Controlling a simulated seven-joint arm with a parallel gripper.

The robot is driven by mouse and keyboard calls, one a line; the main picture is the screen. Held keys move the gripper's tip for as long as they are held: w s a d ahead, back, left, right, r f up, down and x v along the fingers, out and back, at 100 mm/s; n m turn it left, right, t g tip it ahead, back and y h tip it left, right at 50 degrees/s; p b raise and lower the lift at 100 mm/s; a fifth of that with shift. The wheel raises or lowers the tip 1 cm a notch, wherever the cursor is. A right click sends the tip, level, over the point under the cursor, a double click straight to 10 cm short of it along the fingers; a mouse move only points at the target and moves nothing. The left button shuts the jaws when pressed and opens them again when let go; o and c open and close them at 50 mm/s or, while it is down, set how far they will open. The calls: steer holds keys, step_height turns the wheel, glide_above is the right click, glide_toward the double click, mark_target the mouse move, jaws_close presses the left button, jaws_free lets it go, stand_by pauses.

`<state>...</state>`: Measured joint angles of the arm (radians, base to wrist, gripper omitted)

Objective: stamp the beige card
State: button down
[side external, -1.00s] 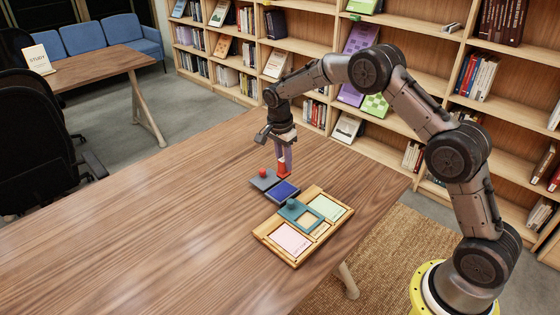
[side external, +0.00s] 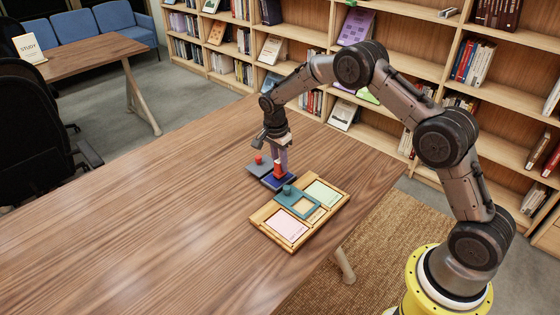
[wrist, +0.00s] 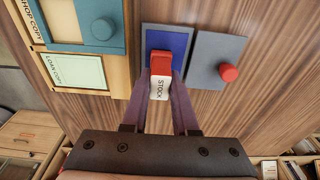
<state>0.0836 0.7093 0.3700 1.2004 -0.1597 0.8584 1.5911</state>
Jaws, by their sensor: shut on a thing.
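My gripper (side external: 280,157) is shut on a red stamp (side external: 278,168), with its purple fingers on either side. In the wrist view the stamp (wrist: 160,66) has a white face marked STOCK. The stamp is over the blue ink pad (side external: 270,181) and looks to be touching it, though the exact contact is hidden. The pad also shows in the wrist view (wrist: 179,42). A beige card (side external: 303,206) shows through the window of a teal frame (side external: 285,199) with a round knob, in the middle of a wooden tray (side external: 297,249).
A pink card (side external: 287,227) and a pale green card (side external: 323,193) lie in the tray on either side of the teal frame. A grey lid (side external: 258,169) with a red knob lies beside the pad. The wooden table (side external: 140,210) is clear to the left.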

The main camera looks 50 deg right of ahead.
steer(key=shift+f, duration=0.55)
stand_by(1.4)
steer(key=shift+r, duration=3.6)
steer(key=shift+f, duration=0.3)
steer(key=s+a, duration=0.4)
steer(key=s, duration=0.9)
steer(key=shift+s+a+f, duration=0.1)
steer(key=shift+a+f, duration=0.05)
steer(key=shift+f, duration=2.55)
steer(key=shift+f, duration=0.5)
